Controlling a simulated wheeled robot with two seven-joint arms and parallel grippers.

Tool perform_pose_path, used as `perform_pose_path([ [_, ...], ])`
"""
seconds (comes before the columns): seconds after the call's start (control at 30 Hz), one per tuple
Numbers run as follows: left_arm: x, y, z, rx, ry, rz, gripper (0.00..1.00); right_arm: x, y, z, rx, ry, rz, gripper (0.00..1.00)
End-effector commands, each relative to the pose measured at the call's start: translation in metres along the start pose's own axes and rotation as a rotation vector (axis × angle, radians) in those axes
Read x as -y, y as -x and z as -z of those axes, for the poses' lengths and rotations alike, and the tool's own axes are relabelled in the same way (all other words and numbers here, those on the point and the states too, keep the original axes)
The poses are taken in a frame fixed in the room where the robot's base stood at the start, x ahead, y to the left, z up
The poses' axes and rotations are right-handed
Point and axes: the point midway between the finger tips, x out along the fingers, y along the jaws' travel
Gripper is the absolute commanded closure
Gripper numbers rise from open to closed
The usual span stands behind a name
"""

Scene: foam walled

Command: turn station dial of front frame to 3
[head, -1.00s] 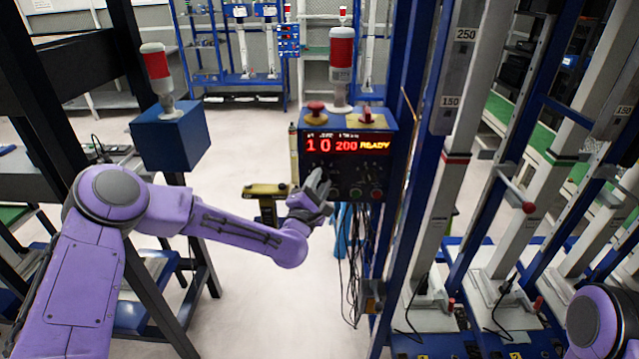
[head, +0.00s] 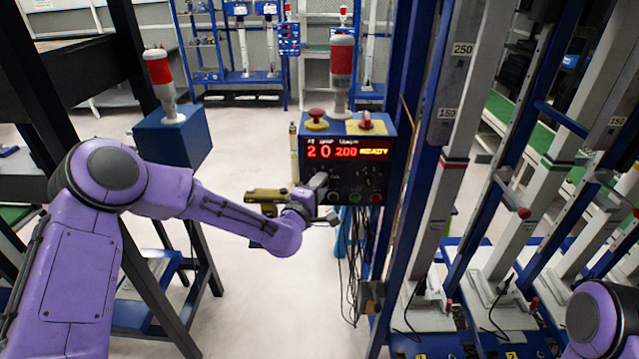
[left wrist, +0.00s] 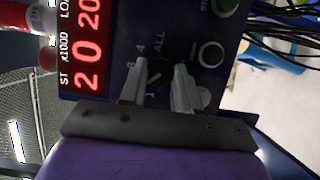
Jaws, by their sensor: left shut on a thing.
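The control box (head: 346,180) of the front frame has a dark panel and a red display (head: 347,151). The display reads 2, 0, 200 and READY; in the left wrist view the 2 stands in the row marked ST (left wrist: 88,78). My left gripper (head: 325,190) is at the panel's lower left. In the left wrist view its two fingers (left wrist: 159,88) are shut on the station dial (left wrist: 157,72), a small dark knob with marks such as 4 and ALL around it. The fingers hide part of the dial and its marks. My right gripper is out of view.
A red mushroom button (head: 316,114) and a red-and-white lamp (head: 341,60) top the box. Cables (head: 352,255) hang below it. Blue and white frame posts (head: 440,190) stand close on the right. A blue box (head: 173,137) on a dark stand is at left.

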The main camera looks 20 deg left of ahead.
Motion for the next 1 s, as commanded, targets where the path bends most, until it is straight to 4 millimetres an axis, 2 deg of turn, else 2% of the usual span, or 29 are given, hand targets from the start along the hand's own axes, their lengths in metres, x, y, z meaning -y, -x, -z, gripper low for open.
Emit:
perform_pose_path([
  [0.6, -0.006, 0.0, -0.002, 0.002, -0.516, 0.215, 0.99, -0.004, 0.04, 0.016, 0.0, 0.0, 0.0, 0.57],
  [1.0, -0.005, 0.0, -0.003, 0.002, -0.703, 0.293, 0.99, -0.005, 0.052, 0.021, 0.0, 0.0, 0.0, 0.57],
])
